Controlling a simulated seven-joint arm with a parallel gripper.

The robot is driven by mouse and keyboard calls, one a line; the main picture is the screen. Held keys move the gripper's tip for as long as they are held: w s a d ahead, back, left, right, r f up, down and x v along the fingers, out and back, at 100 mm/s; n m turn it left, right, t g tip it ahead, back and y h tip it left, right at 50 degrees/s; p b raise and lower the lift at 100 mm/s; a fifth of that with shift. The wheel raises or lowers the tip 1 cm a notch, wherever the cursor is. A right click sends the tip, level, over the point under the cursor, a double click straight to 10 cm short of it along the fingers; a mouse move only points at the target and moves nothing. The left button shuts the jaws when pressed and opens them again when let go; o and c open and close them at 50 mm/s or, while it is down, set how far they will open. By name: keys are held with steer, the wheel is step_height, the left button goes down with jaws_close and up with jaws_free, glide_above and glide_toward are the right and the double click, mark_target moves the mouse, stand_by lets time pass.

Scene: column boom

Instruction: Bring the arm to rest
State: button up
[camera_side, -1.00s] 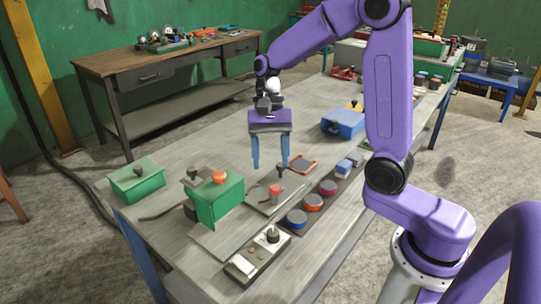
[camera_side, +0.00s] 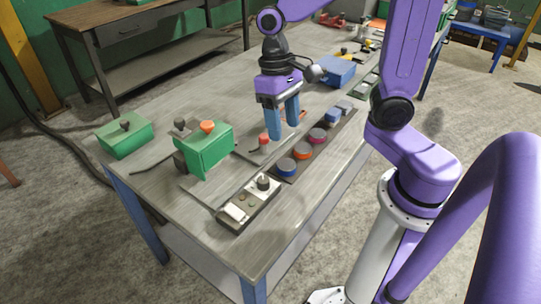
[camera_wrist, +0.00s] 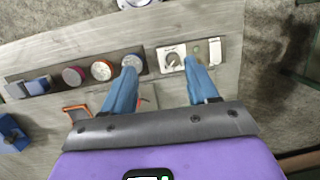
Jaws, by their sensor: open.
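My gripper (camera_side: 284,121) is open and empty, its two blue fingers pointing down above the table, close to the red knob and the row of round knobs. In the wrist view my gripper (camera_wrist: 160,82) shows its fingers apart, with bare table between them and the switch plate beyond. Whether the fingertips touch anything cannot be told from the side view.
On the workbench (camera_side: 150,105) stand a green box with an orange knob (camera_side: 205,150), another green box (camera_side: 125,137), a red knob (camera_side: 264,140), a strip of round knobs (camera_side: 303,151), a switch plate (camera_side: 248,204) and a blue box (camera_side: 337,70).

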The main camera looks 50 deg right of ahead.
steer(key=s+d+n+t, duration=0.1)
steer(key=s+n+t, duration=0.1)
steer(key=s+n, duration=1)
steer(key=shift+s+d+f+n, duration=0.3)
steer(key=shift+s+d, duration=0.05)
steer(key=shift+s, duration=0.2)
